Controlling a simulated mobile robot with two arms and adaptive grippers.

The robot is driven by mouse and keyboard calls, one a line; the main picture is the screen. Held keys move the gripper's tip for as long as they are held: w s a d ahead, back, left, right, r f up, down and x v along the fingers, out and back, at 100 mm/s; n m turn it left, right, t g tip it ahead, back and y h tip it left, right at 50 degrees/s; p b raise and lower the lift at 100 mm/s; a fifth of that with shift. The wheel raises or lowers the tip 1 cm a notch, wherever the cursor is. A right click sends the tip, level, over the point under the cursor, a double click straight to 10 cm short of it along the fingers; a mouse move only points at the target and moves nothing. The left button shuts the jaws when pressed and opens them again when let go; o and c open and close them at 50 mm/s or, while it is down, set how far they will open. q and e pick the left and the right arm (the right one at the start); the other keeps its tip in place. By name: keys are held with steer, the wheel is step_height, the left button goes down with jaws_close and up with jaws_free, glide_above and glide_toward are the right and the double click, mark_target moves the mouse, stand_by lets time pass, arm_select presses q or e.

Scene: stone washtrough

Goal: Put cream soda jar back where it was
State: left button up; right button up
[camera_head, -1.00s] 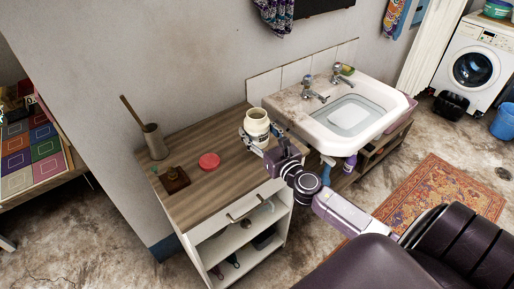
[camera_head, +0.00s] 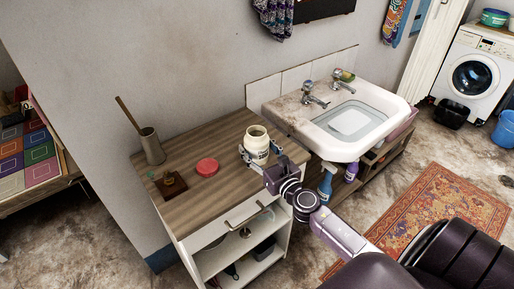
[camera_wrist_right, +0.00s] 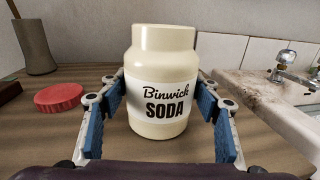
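The cream soda jar (camera_head: 256,143) stands upright on the wooden top of the cabinet, near its right side. In the right wrist view the jar (camera_wrist_right: 163,75) is cream with a white "Binwick SODA" label, and its mouth is uncovered in the head view. My right gripper (camera_head: 261,154) is open around the jar. Its blue finger pads stand on both sides with small gaps to the jar. A red lid (camera_head: 207,167) lies on the top to the left of the jar. It also shows in the right wrist view (camera_wrist_right: 59,97). My left gripper is not in view.
The cabinet (camera_head: 215,200) also bears a grey-brown pot (camera_head: 152,146) with a stick and a small brown block (camera_head: 171,186) at the left. A sink (camera_head: 345,125) with taps adjoins on the right. Bottles stand below the sink. The top's front middle is clear.

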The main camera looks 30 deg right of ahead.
steer(key=o, duration=0.3)
steer(key=shift+o, duration=0.2)
steer(key=shift+r, duration=0.1)
steer(key=shift+r, duration=0.2)
steer(key=s+a+b, duration=0.1)
steer(key=s+b, duration=0.1)
steer(key=s, duration=1)
steer(key=shift+b, duration=0.3)
